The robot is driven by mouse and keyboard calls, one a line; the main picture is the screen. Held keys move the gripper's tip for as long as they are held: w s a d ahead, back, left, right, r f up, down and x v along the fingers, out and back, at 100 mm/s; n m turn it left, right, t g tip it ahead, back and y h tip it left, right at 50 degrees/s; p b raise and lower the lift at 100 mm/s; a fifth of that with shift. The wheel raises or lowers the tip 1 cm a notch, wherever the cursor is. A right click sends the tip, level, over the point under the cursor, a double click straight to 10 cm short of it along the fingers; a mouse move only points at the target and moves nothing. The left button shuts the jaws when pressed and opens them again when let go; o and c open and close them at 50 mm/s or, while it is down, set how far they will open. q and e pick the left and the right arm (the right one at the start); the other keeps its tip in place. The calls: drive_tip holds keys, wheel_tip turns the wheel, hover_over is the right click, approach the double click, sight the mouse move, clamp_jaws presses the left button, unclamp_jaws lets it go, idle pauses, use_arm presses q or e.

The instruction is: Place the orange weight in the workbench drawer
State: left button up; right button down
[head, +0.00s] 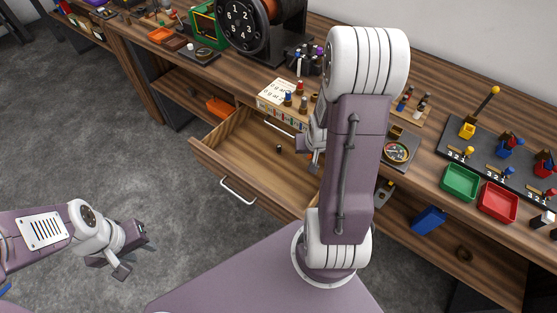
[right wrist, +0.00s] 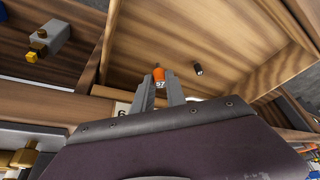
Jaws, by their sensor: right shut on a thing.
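The orange weight (right wrist: 158,74), with dark markings, sits between the fingertips of my right gripper (right wrist: 160,86) in the right wrist view. That gripper is shut on it. The workbench drawer (head: 236,148) is pulled open in the head view, and its wooden floor also shows in the right wrist view (right wrist: 225,45). My right gripper is over the drawer; in the head view my right arm mostly hides it and the weight. I cannot tell how high the weight is above the drawer floor. My left gripper (head: 139,256) is open and empty over the grey floor.
A small dark cylinder (head: 278,148) lies in the drawer, near the weight in the right wrist view (right wrist: 197,69). The benchtop holds a numbered dial (head: 243,26), a green tray (head: 460,182) and a red tray (head: 498,203). A blue box (head: 429,220) is on the shelf below.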

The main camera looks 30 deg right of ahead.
drive_tip(key=shift+s+d+f, duration=0.1)
drive_tip(key=shift+d+f, duration=0.1)
drive_tip(key=shift+f, duration=0.15)
drive_tip(key=w+a+f+b, duration=0.2)
drive_tip(key=w+f+b, duration=0.2)
drive_tip(key=b, duration=0.7)
hover_over(281, 164)
drive_tip(key=f, duration=0.2)
drive_tip(key=shift+s+f, duration=0.2)
drive_tip(key=shift+f, duration=0.15)
drive_tip(key=shift+w+a, duration=0.1)
drive_tip(key=shift+w, duration=0.05)
wheel_tip(281, 164, down, 4)
drive_tip(key=shift+r+b, duration=0.25)
drive_tip(key=shift+b, duration=0.7)
drive_tip(key=shift+f, duration=0.35)
drive_tip(key=shift+r, duration=0.1)
